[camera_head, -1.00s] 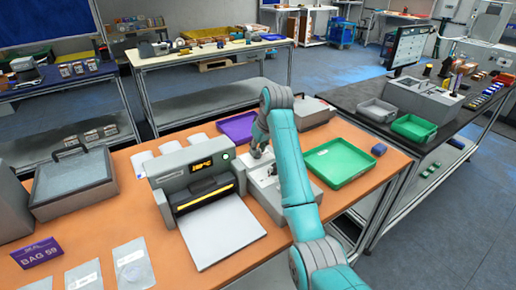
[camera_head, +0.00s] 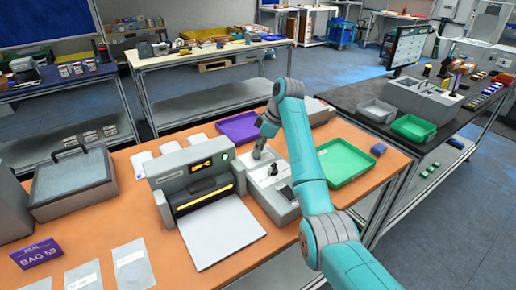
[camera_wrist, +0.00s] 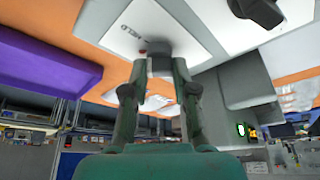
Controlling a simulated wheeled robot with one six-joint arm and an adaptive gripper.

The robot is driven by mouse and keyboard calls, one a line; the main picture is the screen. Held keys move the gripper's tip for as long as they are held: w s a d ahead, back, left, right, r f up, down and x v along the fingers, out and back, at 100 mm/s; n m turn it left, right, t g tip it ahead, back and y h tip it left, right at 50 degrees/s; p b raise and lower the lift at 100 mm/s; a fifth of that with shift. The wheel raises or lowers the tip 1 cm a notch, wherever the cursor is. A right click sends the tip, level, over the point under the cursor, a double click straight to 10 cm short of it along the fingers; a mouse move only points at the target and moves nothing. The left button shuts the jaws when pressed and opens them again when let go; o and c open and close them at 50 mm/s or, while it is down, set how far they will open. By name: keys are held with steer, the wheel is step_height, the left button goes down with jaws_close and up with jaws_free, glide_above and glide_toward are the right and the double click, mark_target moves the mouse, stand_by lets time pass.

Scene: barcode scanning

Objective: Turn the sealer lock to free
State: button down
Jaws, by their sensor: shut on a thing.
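The sealer (camera_head: 195,180) is a grey machine with a lit amber display and a green light. To its right stands a low pale box (camera_head: 262,190) with a white top plate. My gripper (camera_head: 257,154) is at the far end of this box, pointing down. In the wrist view my gripper (camera_wrist: 159,80) is shut on a small grey lock handle (camera_wrist: 160,62) on the white plate, with a red mark and printed lettering, seemingly HELD, beside it. A black knob (camera_wrist: 258,12) sits farther along; it also shows in the head view (camera_head: 286,192). The handle's exact angle is hard to tell.
A green tray (camera_head: 345,165) lies right of the box and a purple tray (camera_head: 238,128) behind it. A grey lidded case (camera_head: 75,183) and a purple BAG 59 card (camera_head: 37,253) are on the left. Clear pouches (camera_head: 132,264) lie in front.

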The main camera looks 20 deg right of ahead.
steer(key=n+g, duration=0.2)
steer(key=n, duration=0.2)
steer(key=shift+w+n, duration=0.1)
steer(key=shift+n, duration=0.2)
steer(key=shift+w+n+g, duration=0.1)
steer(key=shift+n+g, duration=0.5)
steer(key=shift+n, duration=1.3)
steer(key=c, duration=0.9)
jaws_free()
steer(key=v, duration=0.7)
steer(key=shift+r, duration=0.2)
steer(key=shift+w+d, duration=0.15)
